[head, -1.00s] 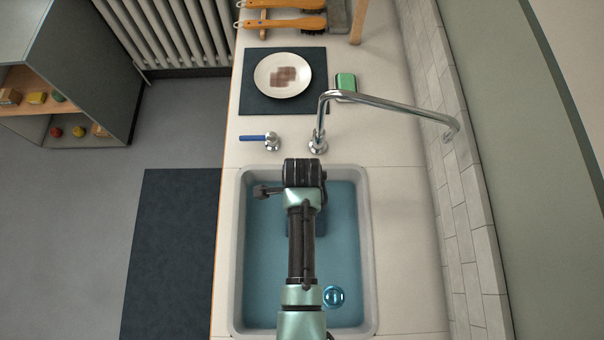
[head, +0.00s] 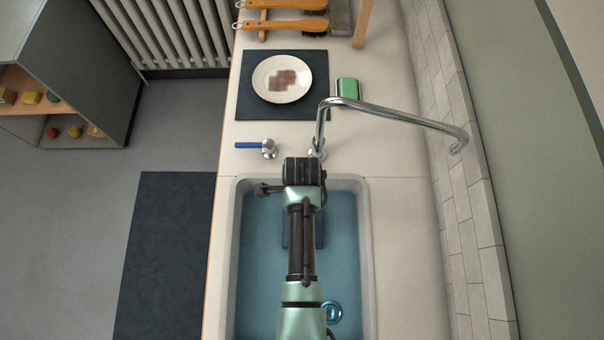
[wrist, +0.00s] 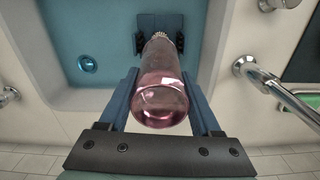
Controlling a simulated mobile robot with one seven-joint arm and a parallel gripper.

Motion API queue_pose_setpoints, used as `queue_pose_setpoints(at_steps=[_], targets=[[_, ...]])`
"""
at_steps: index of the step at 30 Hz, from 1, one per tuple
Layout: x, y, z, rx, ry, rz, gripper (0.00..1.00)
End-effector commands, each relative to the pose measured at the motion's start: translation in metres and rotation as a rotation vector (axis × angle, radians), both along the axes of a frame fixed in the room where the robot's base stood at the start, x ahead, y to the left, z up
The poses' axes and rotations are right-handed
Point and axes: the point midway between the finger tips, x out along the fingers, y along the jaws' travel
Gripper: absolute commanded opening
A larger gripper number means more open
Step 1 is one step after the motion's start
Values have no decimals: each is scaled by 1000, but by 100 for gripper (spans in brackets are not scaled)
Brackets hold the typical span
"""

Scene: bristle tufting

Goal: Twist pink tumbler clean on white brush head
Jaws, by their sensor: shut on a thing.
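The pink tumbler (wrist: 160,95) is see-through and sits between the two blue fingers of my gripper (wrist: 160,84) in the wrist view. My gripper is shut on its sides. Its closed base faces the wrist camera and its far end points at the white brush head (wrist: 160,37). Only a fringe of white bristles shows past the tumbler's far end, at a dark blue base (wrist: 147,21) in the sink. How far the bristles reach inside cannot be told. In the head view my arm hides the tumbler and bristles; part of the blue base (head: 320,232) shows beside it.
The sink (head: 366,230) has a blue-green basin with a round drain (head: 331,312). A chrome tap (head: 390,112) arches beyond it, beside a blue-handled lever (head: 256,146). A stained plate (head: 282,78) on a dark mat, a green sponge (head: 348,88) and wooden brushes (head: 285,25) lie farther back.

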Motion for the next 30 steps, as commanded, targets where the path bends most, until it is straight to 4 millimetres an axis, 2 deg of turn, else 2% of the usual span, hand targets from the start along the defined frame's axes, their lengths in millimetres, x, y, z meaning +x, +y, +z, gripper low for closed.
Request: queue_pose_setpoints(at_steps=[1, 30], targets=[[0, 0, -9, 0, -1, 0, 0], [0, 0, -91, 0, 0, 0, 0]])
